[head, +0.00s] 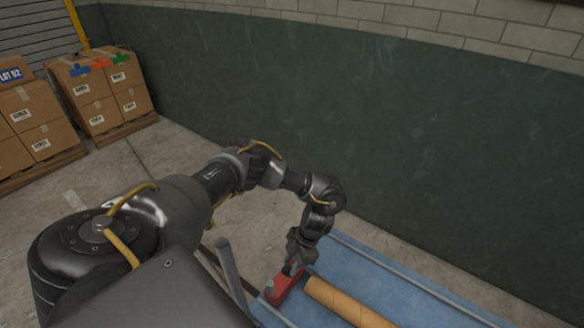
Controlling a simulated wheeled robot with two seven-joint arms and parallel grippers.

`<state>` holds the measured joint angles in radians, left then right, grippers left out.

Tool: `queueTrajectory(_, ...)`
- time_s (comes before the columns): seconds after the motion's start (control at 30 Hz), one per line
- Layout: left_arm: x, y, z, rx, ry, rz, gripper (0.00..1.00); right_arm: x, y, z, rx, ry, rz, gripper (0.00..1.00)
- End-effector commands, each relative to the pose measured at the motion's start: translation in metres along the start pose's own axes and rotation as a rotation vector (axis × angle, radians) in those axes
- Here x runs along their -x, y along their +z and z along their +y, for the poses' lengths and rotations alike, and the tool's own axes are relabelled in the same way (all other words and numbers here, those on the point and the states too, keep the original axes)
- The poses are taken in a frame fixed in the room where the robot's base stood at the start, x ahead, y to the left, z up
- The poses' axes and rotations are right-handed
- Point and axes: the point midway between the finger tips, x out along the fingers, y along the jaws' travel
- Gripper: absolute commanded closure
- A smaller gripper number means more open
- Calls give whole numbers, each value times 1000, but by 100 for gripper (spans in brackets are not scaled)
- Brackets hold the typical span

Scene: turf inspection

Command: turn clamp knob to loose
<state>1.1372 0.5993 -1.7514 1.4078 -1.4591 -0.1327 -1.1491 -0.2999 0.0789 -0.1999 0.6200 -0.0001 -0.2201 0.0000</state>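My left arm comes in from the left and reaches down to the blue surface. Its gripper (293,268) points down at a red block (281,288), which may be the clamp. The fingers are small and dark and are at or just above the top of the block. I cannot make out a separate knob; the gripper may hide it. I cannot tell whether the fingers are open or shut. My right gripper is not in view.
A tan tube (345,303) lies on the blue surface (395,288), right beside the red block. A grey post (230,268) stands left of the block. A dark green wall (350,110) runs behind. Stacked cardboard boxes (98,95) stand on pallets at far left.

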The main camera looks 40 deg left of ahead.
Motion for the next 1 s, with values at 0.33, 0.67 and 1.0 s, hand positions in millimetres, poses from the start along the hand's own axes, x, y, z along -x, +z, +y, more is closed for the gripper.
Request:
queueTrajectory(0.33,68,1,1,-2,4,-5,67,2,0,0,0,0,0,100)
queueTrajectory(0.67,100,0,1,0,2,-1,67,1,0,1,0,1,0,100)
queueTrajectory(1.0,101,0,0,0,1,-1,67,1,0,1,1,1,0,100)
